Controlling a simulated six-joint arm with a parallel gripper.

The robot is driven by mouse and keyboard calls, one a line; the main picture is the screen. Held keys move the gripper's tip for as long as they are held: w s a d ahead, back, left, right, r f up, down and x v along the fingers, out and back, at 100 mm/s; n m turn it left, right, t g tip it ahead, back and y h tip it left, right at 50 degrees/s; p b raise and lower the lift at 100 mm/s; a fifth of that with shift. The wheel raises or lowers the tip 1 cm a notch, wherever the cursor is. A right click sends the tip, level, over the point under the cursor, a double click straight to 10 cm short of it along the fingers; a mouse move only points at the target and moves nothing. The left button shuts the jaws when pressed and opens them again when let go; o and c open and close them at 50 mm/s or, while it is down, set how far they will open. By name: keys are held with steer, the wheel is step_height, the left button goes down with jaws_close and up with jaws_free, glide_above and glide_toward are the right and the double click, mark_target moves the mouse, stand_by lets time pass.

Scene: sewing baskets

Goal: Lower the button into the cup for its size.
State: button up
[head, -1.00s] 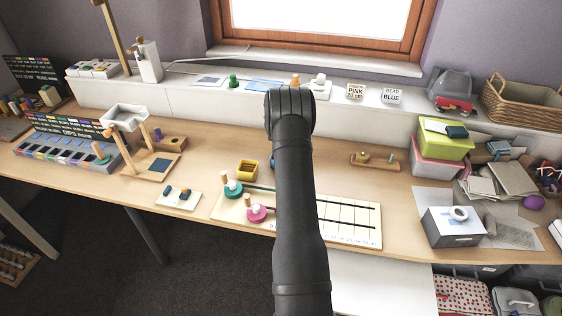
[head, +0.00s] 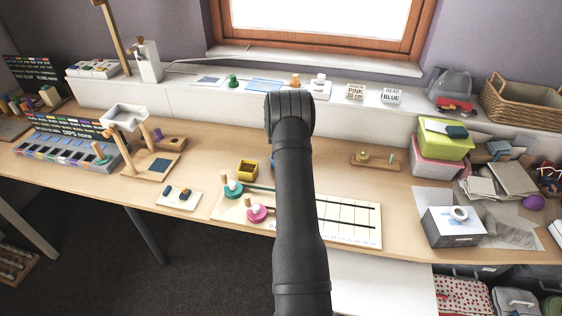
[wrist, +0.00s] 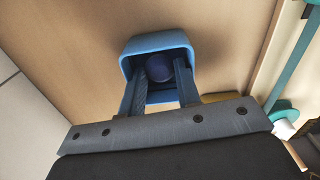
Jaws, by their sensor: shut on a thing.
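My gripper (wrist: 160,70) reaches down over the blue cup (wrist: 142,43), its two fingers at the cup's mouth. It is shut on a round dark blue button (wrist: 159,67), which shows between the fingertips within the outline of the cup's rim. I cannot tell how deep the button is or whether it touches the cup. In the head view my arm hides the gripper and the button, and only a sliver of the blue cup (head: 273,160) shows. A yellow cup (head: 247,170) stands just left of it; its edge also shows in the wrist view (wrist: 215,97).
A white board with rails (head: 352,235) carries a teal disc (head: 232,190) and a pink disc (head: 257,214) in front of the cups. A small peg tray (head: 178,198) lies to the left.

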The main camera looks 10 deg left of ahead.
steer(key=shift+f, duration=0.15)
steer(key=o, duration=1.1)
step_height(320, 180, up, 18)
steer(key=shift+f, duration=0.25)
